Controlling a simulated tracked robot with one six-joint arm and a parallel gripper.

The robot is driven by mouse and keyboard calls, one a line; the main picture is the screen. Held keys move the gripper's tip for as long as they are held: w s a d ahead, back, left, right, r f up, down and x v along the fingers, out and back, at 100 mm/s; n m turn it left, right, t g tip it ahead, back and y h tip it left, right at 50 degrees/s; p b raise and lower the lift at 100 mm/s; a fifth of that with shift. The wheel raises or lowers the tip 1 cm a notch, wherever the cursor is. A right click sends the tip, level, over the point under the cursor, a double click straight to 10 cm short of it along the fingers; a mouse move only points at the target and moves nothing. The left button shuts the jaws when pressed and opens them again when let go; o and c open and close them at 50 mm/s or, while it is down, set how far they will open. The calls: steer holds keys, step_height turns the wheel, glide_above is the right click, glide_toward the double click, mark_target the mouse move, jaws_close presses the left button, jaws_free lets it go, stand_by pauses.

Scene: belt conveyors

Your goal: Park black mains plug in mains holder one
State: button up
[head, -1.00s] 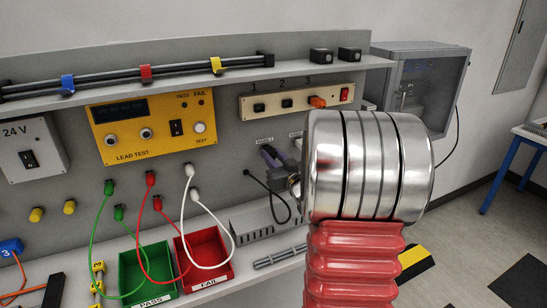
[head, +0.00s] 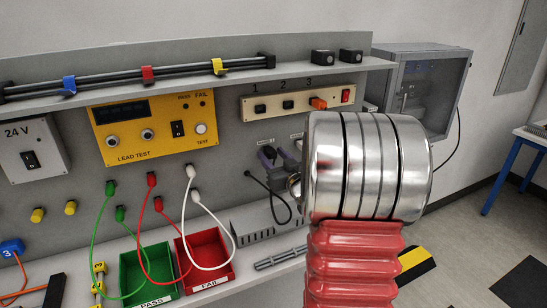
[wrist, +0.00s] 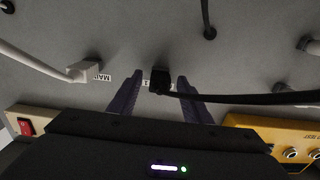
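The black mains plug (wrist: 160,80) sits at the grey panel beside a partly hidden label, in the wrist view. Its black cable (wrist: 240,98) runs off to the right there and hangs as a loop in the head view (head: 284,212). My gripper (wrist: 160,76) has its two purple fingers on either side of the plug, with a visible gap on each side. In the head view my gripper (head: 268,154) is at the panel just under the mains one label (head: 265,141). The holder itself is hidden behind the plug and fingers.
A white plug (wrist: 84,70) with a white cable is close to one finger, by a second mains label (wrist: 102,78). A socket strip (head: 296,101) and a yellow lead tester (head: 155,127) are above. Green (head: 147,275) and red (head: 204,257) bins stand below.

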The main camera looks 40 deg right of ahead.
steer(key=v, duration=1.4)
steer(key=shift+w, duration=0.15)
stand_by(0.5)
